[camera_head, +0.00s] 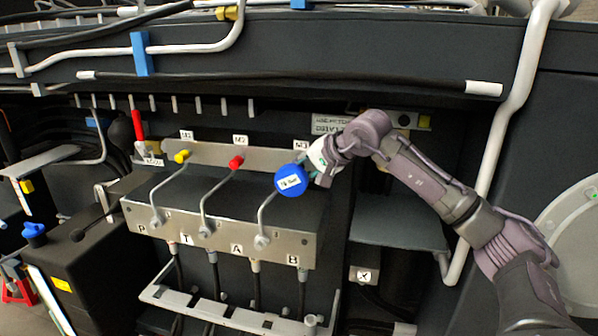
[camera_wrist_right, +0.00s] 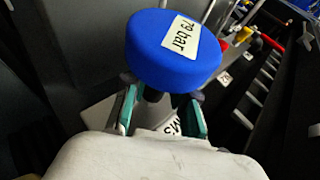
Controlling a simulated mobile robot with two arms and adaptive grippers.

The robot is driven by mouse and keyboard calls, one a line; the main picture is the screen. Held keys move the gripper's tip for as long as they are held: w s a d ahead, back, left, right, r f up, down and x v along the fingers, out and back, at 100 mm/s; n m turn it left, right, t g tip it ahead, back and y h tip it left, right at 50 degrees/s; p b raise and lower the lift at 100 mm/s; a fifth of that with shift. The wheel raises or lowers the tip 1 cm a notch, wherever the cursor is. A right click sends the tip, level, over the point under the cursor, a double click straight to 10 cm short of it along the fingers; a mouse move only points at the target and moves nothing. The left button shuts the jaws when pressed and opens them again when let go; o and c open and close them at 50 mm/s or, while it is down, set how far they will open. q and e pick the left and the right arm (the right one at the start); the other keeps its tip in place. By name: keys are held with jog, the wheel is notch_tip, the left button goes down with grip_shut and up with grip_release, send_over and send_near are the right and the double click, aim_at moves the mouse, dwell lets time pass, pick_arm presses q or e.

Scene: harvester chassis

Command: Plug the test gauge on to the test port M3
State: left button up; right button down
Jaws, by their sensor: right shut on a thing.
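The test gauge (camera_head: 291,181) is a round blue body with a white label. It also shows in the wrist view (camera_wrist_right: 150,48), where the label reads "79 bar". My right gripper (camera_head: 308,167) is shut on the gauge, with a teal finger on either side of its stem in the wrist view (camera_wrist_right: 160,105). My left gripper is not in view.
Port M1 has a yellow cap (camera_head: 182,156) and port M2 a red cap (camera_head: 236,162). Bent metal pipes run down to the manifold block (camera_head: 220,237). A grey shelf plate (camera_head: 400,233) lies below my right arm. A red-handled lever (camera_head: 138,125) stands left.

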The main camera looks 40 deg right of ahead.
jog(key=c, duration=0.8)
grip_release()
jog(key=shift+c, duration=0.2)
